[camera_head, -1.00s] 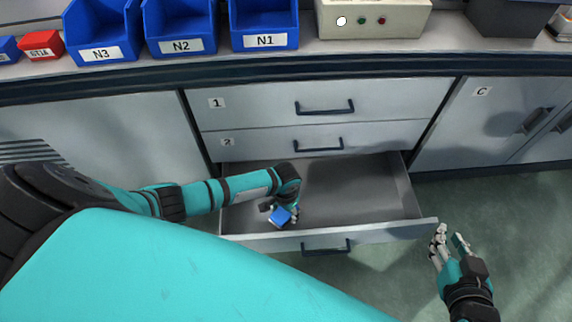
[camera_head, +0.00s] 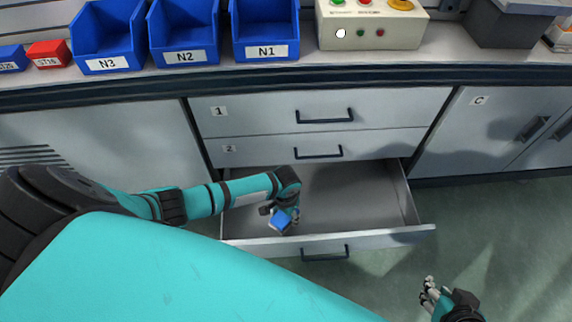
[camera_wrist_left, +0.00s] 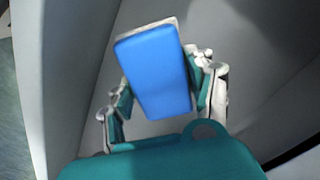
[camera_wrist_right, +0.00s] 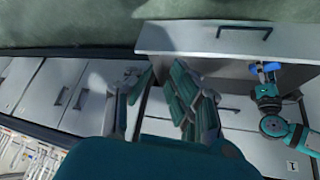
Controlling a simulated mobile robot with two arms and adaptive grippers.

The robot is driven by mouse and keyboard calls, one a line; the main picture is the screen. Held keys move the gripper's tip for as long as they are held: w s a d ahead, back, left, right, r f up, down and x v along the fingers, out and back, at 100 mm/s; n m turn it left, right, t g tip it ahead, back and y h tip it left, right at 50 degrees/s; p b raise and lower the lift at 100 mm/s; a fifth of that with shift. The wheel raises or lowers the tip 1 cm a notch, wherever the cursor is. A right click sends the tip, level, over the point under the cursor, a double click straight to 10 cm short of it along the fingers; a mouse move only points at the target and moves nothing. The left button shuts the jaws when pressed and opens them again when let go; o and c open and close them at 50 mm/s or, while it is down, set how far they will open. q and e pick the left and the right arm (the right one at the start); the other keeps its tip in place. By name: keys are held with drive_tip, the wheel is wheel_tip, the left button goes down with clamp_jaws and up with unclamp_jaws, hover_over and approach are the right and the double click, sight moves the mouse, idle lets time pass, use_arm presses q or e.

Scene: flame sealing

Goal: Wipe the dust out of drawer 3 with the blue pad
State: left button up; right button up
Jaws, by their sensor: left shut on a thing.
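Drawer 3 (camera_head: 360,197) is pulled out below two shut drawers marked 1 and 2. Its grey floor is mostly bare, and I cannot make out dust on it. My left gripper (camera_head: 284,216) reaches in over the drawer's left part, near the front panel. It is shut on the blue pad (camera_head: 280,223), which also shows tilted between the fingers in the left wrist view (camera_wrist_left: 155,72). Whether the pad touches the floor is hidden. My right gripper (camera_head: 431,290) is outside the drawer, at the lower right. Its fingers are apart and empty in the right wrist view (camera_wrist_right: 160,88).
The drawer's front panel (camera_head: 380,240) and side walls surround the left gripper. Above, the worktop (camera_head: 300,67) carries blue bins, including N1 (camera_head: 265,30), and a control box (camera_head: 370,27). Cabinet C (camera_head: 495,120) is shut. The green floor at right is clear.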

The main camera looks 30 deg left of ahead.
drive_tip(key=shift+s+d+f+g+h+p, duration=0.15)
drive_tip(key=shift+s+d+f+g, duration=0.25)
drive_tip(key=shift+s, duration=0.4)
drive_tip(key=shift+s+d+f+g+h+p, duration=0.1)
drive_tip(key=shift+s+d+g+p, duration=0.05)
drive_tip(key=shift+s+g, duration=0.5)
drive_tip(key=shift+s+d+f+g+h+p, duration=0.1)
drive_tip(key=shift+s+d+f+g+p, duration=0.2)
drive_tip(key=shift+s, duration=0.6)
drive_tip(key=shift+r, duration=0.1)
